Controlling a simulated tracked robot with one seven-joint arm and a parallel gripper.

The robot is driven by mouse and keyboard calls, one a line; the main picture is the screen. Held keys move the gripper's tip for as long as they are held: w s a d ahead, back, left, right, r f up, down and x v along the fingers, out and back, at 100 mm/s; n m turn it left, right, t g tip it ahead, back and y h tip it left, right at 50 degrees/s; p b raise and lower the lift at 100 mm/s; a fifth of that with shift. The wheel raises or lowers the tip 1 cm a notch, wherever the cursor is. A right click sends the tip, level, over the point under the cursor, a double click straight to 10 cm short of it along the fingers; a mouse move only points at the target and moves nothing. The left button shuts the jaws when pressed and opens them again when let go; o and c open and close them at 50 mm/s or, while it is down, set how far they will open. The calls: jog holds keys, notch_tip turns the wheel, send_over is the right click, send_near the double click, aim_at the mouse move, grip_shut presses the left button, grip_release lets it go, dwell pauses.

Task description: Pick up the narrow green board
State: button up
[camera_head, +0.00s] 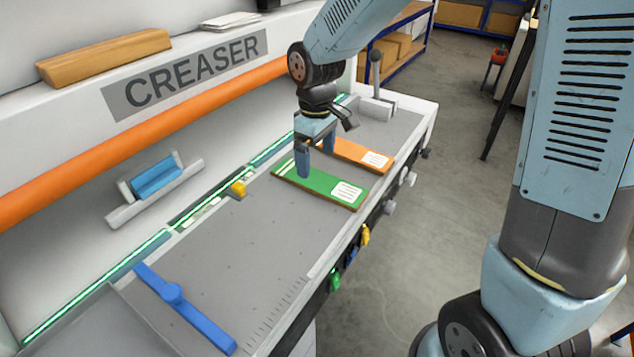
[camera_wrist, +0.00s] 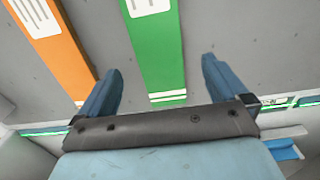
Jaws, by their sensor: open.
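The narrow green board (camera_head: 319,187) lies flat on the grey bed of the creaser, with a white label at its near right end. In the wrist view the green board (camera_wrist: 157,55) runs between the two fingers, with white stripes at its lower end. My gripper (camera_head: 316,161) is open above the board's far left part, fingers pointing down. In the wrist view my gripper (camera_wrist: 160,72) has one finger on each side of the board, with gaps to it. I cannot tell the exact height of the fingertips over the bed.
An orange board (camera_head: 362,154) lies beside the green one; in the wrist view the orange board (camera_wrist: 58,50) is close to the left finger. A blue bar (camera_head: 185,308) and a yellow stop (camera_head: 238,188) are on the bed. A lever (camera_head: 376,75) stands at the far end.

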aim_at(318, 179)
jog(key=shift+w+d+f, duration=0.1)
jog(key=shift+d+f, duration=0.05)
jog(key=shift+f, duration=1.4)
jog(key=shift+d+f, duration=0.1)
jog(key=shift+f, duration=1.45)
jog(key=c, duration=1.1)
